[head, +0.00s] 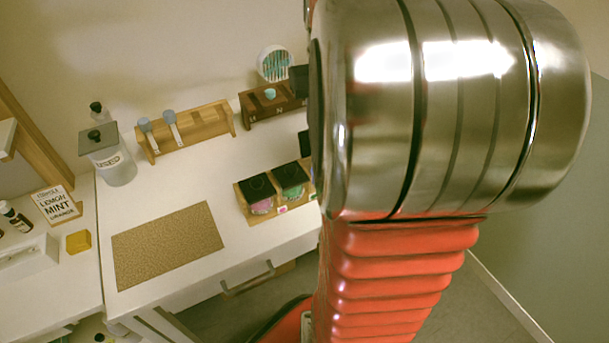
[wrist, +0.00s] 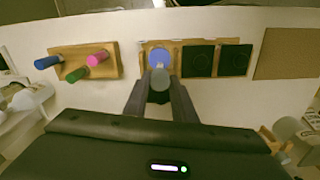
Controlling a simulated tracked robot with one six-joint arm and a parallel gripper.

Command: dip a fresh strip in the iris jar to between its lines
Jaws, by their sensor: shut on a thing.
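My gripper (wrist: 161,98) shows in the wrist view, its dark fingers shut on a strip with a grey round handle (wrist: 161,76), seen nearly end-on. The strip's lower part and lines are hidden. Just beyond the handle, an uncovered jar with a blue-violet top (wrist: 159,54) stands at the left end of the wooden tray; no name is readable, so I cannot tell if it is the iris jar. I cannot tell whether the strip is inside it. In the head view my arm hides the gripper. Two grey-blue-handled strips (head: 173,126) rest in a wooden rack (head: 205,127).
Two black-lidded jars (wrist: 198,60) fill the rest of the tray, which borders a cork mat (wrist: 289,53). A rack with blue, pink and green handles (wrist: 99,60) stands left. In the head view, a jar marked USED (head: 117,168) stands by the back wall.

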